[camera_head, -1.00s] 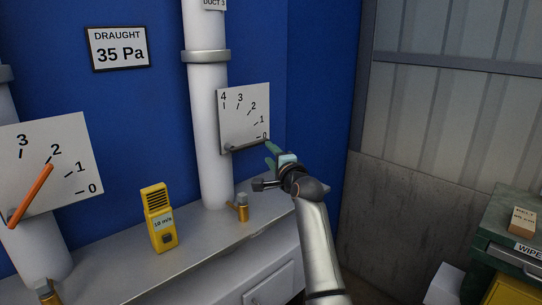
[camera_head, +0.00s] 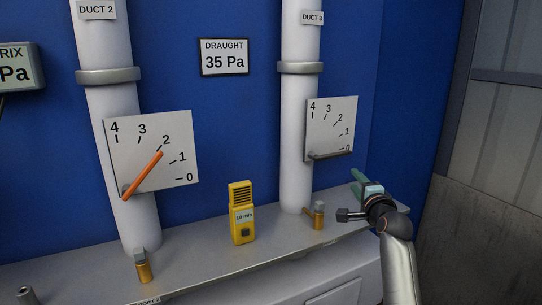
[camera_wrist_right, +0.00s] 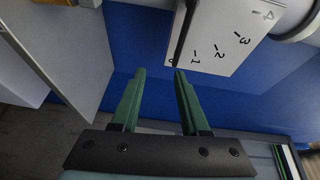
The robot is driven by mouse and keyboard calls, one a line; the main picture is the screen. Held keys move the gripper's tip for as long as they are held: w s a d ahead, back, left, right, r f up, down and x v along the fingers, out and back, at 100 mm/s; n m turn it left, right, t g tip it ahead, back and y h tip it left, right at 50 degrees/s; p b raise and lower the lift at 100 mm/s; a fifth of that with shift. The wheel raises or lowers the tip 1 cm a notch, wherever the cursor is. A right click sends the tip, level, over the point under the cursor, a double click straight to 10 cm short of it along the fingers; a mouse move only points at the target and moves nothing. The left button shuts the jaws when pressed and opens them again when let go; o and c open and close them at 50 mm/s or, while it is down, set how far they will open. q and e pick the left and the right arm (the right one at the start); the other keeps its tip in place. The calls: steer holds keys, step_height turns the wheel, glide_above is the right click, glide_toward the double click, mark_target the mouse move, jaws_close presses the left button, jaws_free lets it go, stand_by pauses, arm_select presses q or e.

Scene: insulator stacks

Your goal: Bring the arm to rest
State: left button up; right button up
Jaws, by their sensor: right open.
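My right gripper (camera_head: 357,182) is in the head view at the right, just below and apart from the dial plate of duct 3. In the right wrist view its two green fingers (camera_wrist_right: 160,76) are parted with nothing between them. The duct 3 dial plate (camera_head: 343,120) has a grey lever (camera_head: 330,156) lying near 0. The same plate (camera_wrist_right: 228,32) and its dark lever (camera_wrist_right: 184,32) show beyond the fingertips in the wrist view. My left gripper is not in view.
A grey bench (camera_head: 199,262) runs below the ducts. A yellow meter (camera_head: 242,222) and small brass fittings (camera_head: 318,216) (camera_head: 143,267) stand on it. The duct 2 dial (camera_head: 176,125) has an orange lever (camera_head: 143,174) near 2. A draught sign reads 35 Pa (camera_head: 224,57).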

steer(key=s+a+f+n+g, duration=0.1)
steer(key=s+f+n, duration=0.2)
steer(key=s+f, duration=0.45)
steer(key=s+a+f+n+g, duration=0.15)
steer(key=s+f+n, duration=0.25)
steer(key=f, duration=0.7)
steer(key=s+a+f+n+g, duration=0.1)
steer(key=s+f+n+g, duration=0.15)
steer(key=s+f, duration=0.55)
steer(key=s+a+f+n+g+y, duration=0.1)
steer(key=s+a+f+n, duration=0.1)
steer(key=s+f, duration=0.3)
steer(key=s+a+f+n+g+y, duration=0.1)
steer(key=s+a+f+n, duration=0.2)
steer(key=s, duration=0.8)
steer(key=s+a+f+n+g+y, duration=0.1)
steer(key=s+a+f+n, duration=0.2)
steer(key=s, duration=0.6)
step_height(320, 180, down, 4)
steer(key=shift+a+r+n, duration=0.15)
steer(key=shift+a+n, duration=0.05)
steer(key=shift+n, duration=0.85)
